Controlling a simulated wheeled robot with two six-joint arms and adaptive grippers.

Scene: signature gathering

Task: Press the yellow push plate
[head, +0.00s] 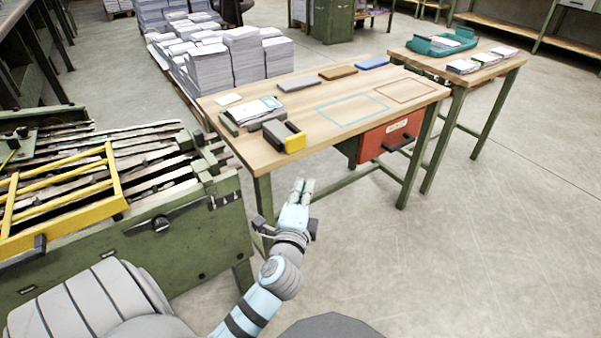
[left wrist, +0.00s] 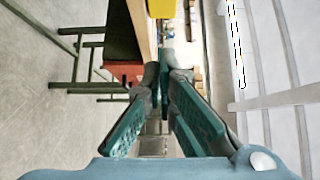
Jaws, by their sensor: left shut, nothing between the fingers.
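The yellow push plate (head: 295,143) is the front face of a small dark grey device (head: 275,129) near the front left edge of the wooden table (head: 330,118). In the left wrist view, a yellow patch (left wrist: 162,8) shows at the top edge, beyond the fingertips. My left gripper (head: 303,186) is in front of the table, below its front edge and apart from the plate. Its fingers are shut and empty; they also show in the left wrist view (left wrist: 165,75). My right gripper is not in view.
A grey-green tray with papers (head: 250,112) lies behind the device. A red drawer (head: 388,138) hangs under the table's right part. A green machine with a yellow frame (head: 75,195) stands at left. A second table (head: 470,72) stands at right. Open floor lies in front.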

